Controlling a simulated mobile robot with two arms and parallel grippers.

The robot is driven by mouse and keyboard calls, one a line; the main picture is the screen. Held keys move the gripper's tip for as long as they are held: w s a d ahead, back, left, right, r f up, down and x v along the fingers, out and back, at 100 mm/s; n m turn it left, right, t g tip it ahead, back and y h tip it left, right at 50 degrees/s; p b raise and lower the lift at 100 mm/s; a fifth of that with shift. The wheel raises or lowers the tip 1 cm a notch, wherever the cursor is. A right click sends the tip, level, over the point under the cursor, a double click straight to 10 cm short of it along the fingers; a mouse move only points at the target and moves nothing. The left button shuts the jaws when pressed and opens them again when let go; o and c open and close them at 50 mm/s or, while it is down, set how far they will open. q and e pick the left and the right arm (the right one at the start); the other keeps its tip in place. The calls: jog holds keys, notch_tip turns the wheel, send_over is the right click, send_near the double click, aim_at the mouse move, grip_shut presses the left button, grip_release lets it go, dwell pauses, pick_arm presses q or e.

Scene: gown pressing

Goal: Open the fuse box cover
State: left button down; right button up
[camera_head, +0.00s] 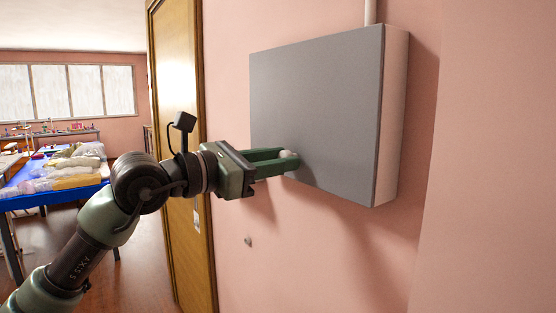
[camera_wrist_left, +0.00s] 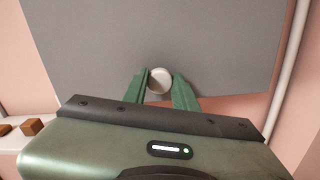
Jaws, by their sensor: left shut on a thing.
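The fuse box (camera_head: 391,115) is mounted on the pink wall, with a white side. Its flat grey cover (camera_head: 320,105) looks shut, flush with the box. A round whitish knob (camera_head: 288,154) sits near the cover's lower left corner. My left gripper (camera_head: 284,160) comes in from the left and is shut on the knob. In the left wrist view the two green fingers (camera_wrist_left: 166,95) stand on either side of the knob (camera_wrist_left: 159,80), in front of the grey cover (camera_wrist_left: 200,40). My right gripper is not in view.
A wooden door (camera_head: 185,150) stands left of the box, close behind my left wrist. A table with a blue cover (camera_head: 55,186) and clothes is farther back at left. A white pipe (camera_head: 370,12) runs up from the box. Wall below the box is mostly clear.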

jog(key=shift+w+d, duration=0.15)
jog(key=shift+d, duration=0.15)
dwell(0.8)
